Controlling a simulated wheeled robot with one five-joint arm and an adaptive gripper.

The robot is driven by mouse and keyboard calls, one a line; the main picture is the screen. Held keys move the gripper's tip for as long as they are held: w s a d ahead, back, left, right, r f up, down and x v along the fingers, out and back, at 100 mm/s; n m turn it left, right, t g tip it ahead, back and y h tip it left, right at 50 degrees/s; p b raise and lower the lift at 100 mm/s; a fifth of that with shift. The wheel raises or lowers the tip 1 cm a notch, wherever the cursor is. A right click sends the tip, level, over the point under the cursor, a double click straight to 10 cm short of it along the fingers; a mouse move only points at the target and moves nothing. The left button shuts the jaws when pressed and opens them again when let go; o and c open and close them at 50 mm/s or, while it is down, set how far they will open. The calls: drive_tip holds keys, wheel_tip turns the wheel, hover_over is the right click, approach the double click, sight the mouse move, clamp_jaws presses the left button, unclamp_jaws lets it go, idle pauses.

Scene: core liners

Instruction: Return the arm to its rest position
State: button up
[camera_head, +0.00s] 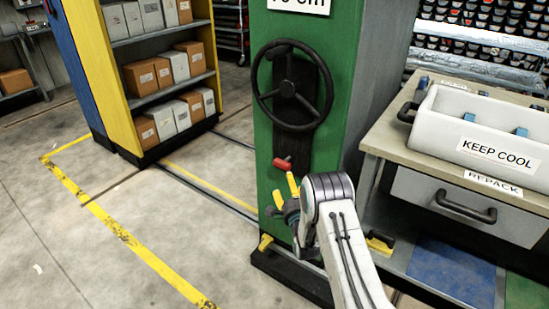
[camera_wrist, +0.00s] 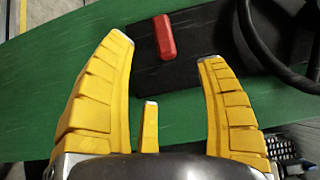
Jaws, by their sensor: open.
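My arm (camera_head: 332,215) reaches up in the head view toward the end of a green shelving unit (camera_head: 325,130). My gripper (camera_head: 292,187) has yellow fingers and is close to the green panel, just below a red handle (camera_head: 283,163). In the wrist view my gripper (camera_wrist: 165,52) is open, with nothing between its fingers. The red handle (camera_wrist: 164,37) lies beyond the fingertips, on a dark plate (camera_wrist: 190,58). I cannot tell exactly how far apart the fingers and the handle are.
A black handwheel (camera_head: 292,86) sticks out above the handle. At right is a bench (camera_head: 385,135) with a white "KEEP COOL" box (camera_head: 480,150) and a "REPACK" drawer (camera_head: 450,197). A yellow shelving unit (camera_head: 92,60) stands left. Floor at lower left is clear.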

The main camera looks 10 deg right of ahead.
drive_tip(key=shift+r, duration=0.1)
wheel_tip(320, 180, up, 14)
drive_tip(key=s+n+g+p, duration=0.2)
drive_tip(key=n+g+p, duration=0.1)
drive_tip(key=n+p, duration=0.2)
drive_tip(key=s+r+n+g+p, duration=0.4)
drive_tip(key=s+r, duration=0.5)
drive_tip(key=r, duration=0.1)
drive_tip(key=s+r+n+g+p, duration=0.2)
drive_tip(key=s+r+n+p, duration=0.1)
drive_tip(key=s, duration=0.8)
drive_tip(key=s+r+n+g+p, duration=0.2)
drive_tip(key=s+r+n+g, duration=0.1)
drive_tip(key=s, duration=0.9)
drive_tip(key=s+r+n+g+p, duration=0.2)
drive_tip(key=s+r+n+p, duration=0.1)
drive_tip(key=s, duration=0.8)
drive_tip(key=shift+s+a+r+g+p, duration=0.3)
drive_tip(key=shift+a+r, duration=0.1)
drive_tip(key=shift+r, duration=0.45)
